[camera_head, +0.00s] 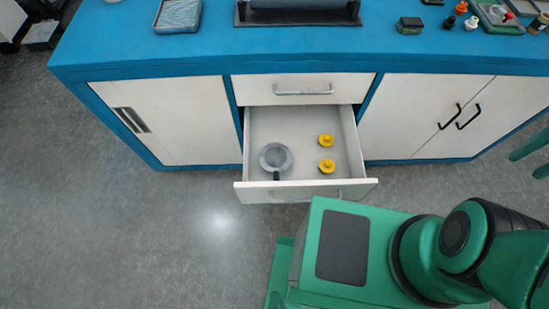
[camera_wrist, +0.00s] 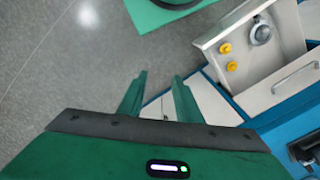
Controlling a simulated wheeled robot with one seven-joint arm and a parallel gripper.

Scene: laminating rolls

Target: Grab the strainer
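The strainer (camera_head: 275,157) is a round grey metal bowl with a short dark handle. It lies in the left part of an open drawer (camera_head: 300,191), its handle toward the drawer's front. The wrist view also shows the strainer (camera_wrist: 260,33) in the drawer (camera_wrist: 222,40) at the upper right. My gripper (camera_wrist: 158,92) shows in the wrist view with its two green fingers apart and nothing between them. It is away from the strainer, to the lower left of the drawer in that view. The head view does not show my gripper.
Two yellow knobbed items (camera_head: 326,140) lie in the drawer's right side. A shut drawer (camera_head: 303,88) is directly above. White cabinet doors (camera_head: 175,120) flank the drawers under a blue worktop (camera_head: 300,40). Grey floor (camera_head: 130,230) is clear at the left.

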